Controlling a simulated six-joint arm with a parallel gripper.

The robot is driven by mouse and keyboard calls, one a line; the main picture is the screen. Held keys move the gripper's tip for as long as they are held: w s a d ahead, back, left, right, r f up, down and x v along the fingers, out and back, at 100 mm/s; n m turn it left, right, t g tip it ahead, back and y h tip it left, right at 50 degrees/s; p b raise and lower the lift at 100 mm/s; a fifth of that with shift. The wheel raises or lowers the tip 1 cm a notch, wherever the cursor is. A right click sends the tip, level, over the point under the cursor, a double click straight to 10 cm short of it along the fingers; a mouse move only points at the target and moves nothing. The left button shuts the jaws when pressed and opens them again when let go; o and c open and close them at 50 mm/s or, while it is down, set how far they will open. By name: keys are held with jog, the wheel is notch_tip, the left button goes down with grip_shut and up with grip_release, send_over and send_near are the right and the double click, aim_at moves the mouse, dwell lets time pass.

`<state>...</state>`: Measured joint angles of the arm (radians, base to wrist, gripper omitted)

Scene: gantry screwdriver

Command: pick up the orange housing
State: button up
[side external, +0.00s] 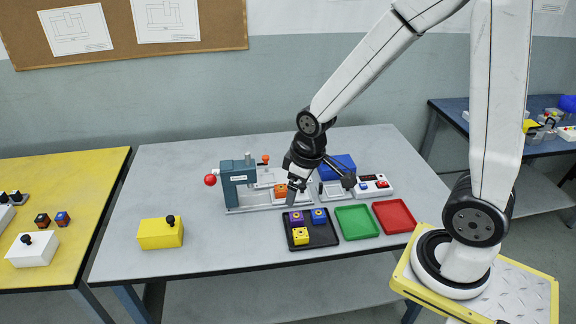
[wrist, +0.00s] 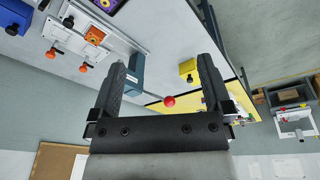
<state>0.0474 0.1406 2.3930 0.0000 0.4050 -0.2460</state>
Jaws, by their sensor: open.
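The orange housing (side external: 281,190) is a small block on the grey fixture (side external: 262,199) of the teal press, left of my gripper in the side view. It also shows at the upper left of the wrist view (wrist: 95,36), outside the span of my fingers. My gripper (side external: 319,191) is open and empty, with its fingers spread wide above the table, just right of the housing.
The teal press (side external: 238,186) with a red ball knob stands left. In front, a black tray (side external: 322,237) holds purple, blue and yellow housings. Green (side external: 356,222) and red (side external: 394,216) trays are empty.

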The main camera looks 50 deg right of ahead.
jog(key=w+d+f+n+g, duration=0.1)
jog(key=w+d+f+n, duration=0.25)
jog(key=w, duration=0.25)
jog(key=w+d+f+n, duration=0.2)
jog(key=w+d+n, duration=0.25)
jog(key=w, duration=0.25)
jog(key=n+g, duration=0.1)
jog(key=n, duration=0.6)
send_over(281, 187)
jog(key=f, duration=0.9)
jog(key=shift+a+f, duration=0.1)
jog(key=shift+a, duration=0.25)
jog(key=shift+d+f+n, duration=0.4)
jog(key=shift+f, duration=1.3)
jog(key=shift+f, duration=0.1)
jog(key=shift+f, duration=2.45)
